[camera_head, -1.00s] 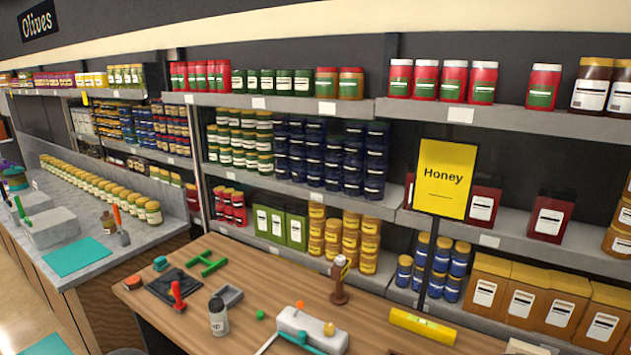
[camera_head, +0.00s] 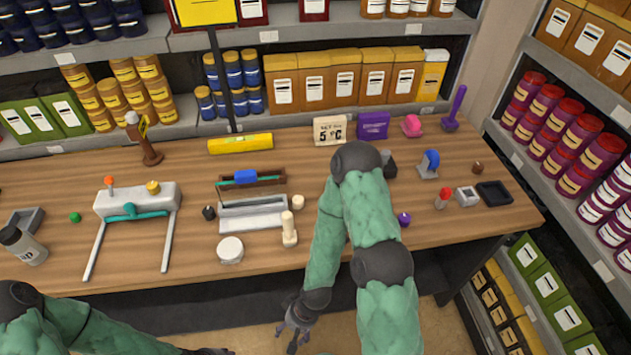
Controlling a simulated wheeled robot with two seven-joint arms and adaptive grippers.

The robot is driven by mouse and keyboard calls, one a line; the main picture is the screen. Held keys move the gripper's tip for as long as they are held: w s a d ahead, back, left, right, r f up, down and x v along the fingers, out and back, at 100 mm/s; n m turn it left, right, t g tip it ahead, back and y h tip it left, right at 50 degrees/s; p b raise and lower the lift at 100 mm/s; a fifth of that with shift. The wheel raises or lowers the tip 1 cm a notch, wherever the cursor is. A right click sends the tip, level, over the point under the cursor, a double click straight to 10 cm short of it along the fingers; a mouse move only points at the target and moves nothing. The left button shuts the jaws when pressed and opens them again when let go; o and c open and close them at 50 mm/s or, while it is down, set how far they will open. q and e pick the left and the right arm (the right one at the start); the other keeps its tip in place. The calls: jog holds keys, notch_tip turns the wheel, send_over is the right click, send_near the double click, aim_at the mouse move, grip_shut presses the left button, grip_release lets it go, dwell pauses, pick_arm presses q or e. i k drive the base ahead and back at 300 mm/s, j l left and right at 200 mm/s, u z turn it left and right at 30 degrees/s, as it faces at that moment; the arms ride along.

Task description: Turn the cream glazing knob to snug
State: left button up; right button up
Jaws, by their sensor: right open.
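A small cream knob (camera_head: 298,202) shows on the table at the right end of a grey tray-like fixture (camera_head: 253,222). A taller cream piece (camera_head: 289,231) stands upright just in front of it; I cannot tell for sure which of the two is the glazing knob. A small black knob (camera_head: 209,212) is at the fixture's left end. My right gripper (camera_head: 294,338) is open and empty, hanging low in front of the table edge, well apart from the cream pieces. My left gripper (camera_head: 212,351) shows only partly at the bottom edge, and its jaws cannot be made out.
A white round jar (camera_head: 230,250) stands near the table's front edge. A white block with teal handle and two legs (camera_head: 138,200) is to the left. A yellow level (camera_head: 240,143) and a sign (camera_head: 328,130) stand behind. My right arm crosses the table right of the cream pieces.

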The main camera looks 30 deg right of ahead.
aim_at(298, 203)
jog(key=z, duration=0.85)
jog(key=l+u, duration=0.2)
jog(key=u, duration=0.2)
